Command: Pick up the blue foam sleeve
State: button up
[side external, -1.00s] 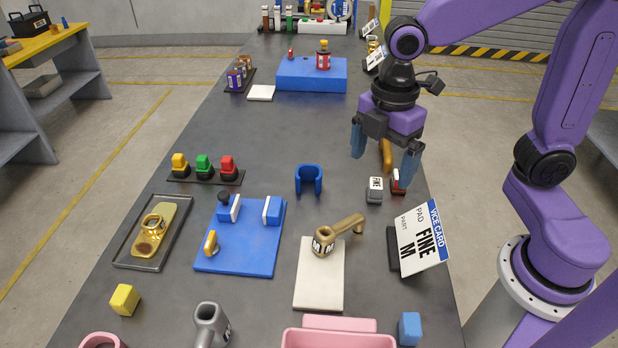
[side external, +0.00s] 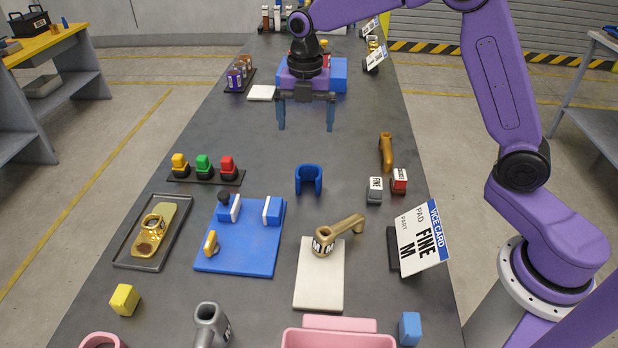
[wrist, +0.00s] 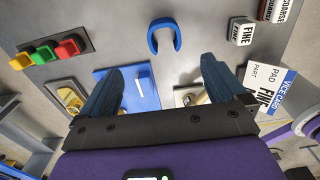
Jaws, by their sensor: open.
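The blue foam sleeve (side external: 308,180) is a C-shaped piece standing on the grey table, right of the row of coloured caps. It also shows in the wrist view (wrist: 152,36), near the top middle, with its opening toward the bottom of that picture. My gripper (side external: 306,128) is open and empty. It is above the table, beyond the sleeve toward the far end, with its fingers pointing down and apart from the sleeve. In the wrist view its two dark blue fingers (wrist: 160,85) stand wide apart, with the sleeve beyond their tips.
A blue vice plate (side external: 240,250) and a white pad (side external: 319,285) bearing a brass part (side external: 338,234) lie nearer the camera. Yellow, green and red caps (side external: 204,165) stand left. FINE (side external: 375,191) and red (side external: 399,181) blocks stand right. Table around the sleeve is clear.

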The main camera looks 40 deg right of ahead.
send_near(309, 179)
jog(key=shift+s+a+f, duration=0.45)
jog(key=shift+a+f, duration=0.1)
jog(key=shift+a, duration=0.2)
jog(key=f, duration=0.4)
jog(key=shift+s+d, duration=0.1)
jog(key=shift+s, duration=0.3)
jog(key=shift+f, duration=0.55)
jog(key=c, duration=0.8)
